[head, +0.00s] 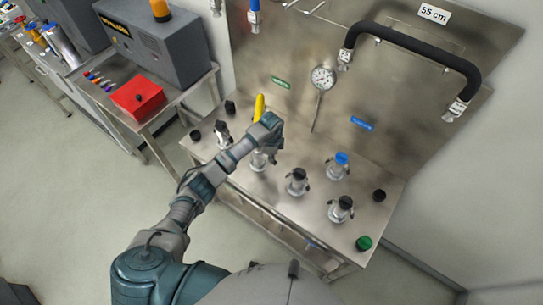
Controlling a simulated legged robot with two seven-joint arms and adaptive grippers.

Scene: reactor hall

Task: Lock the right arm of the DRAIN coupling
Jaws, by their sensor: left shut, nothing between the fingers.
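Several metal couplings with side arms stand on the steel bench (300,215). I cannot read which is DRAIN. One coupling (258,161) stands just below my left gripper (272,130) and is partly hidden by it. My left gripper is shut and empty, with a yellow upright piece (259,106) right behind it. I cannot tell whether the gripper touches either. My right gripper is not in view.
A black hose (415,45) arches on the back panel beside a pressure gauge (323,77). Loose black caps (379,195) and a green cap (364,243) sit on the bench. A side table holds a red box (137,96) and a grey case (155,45).

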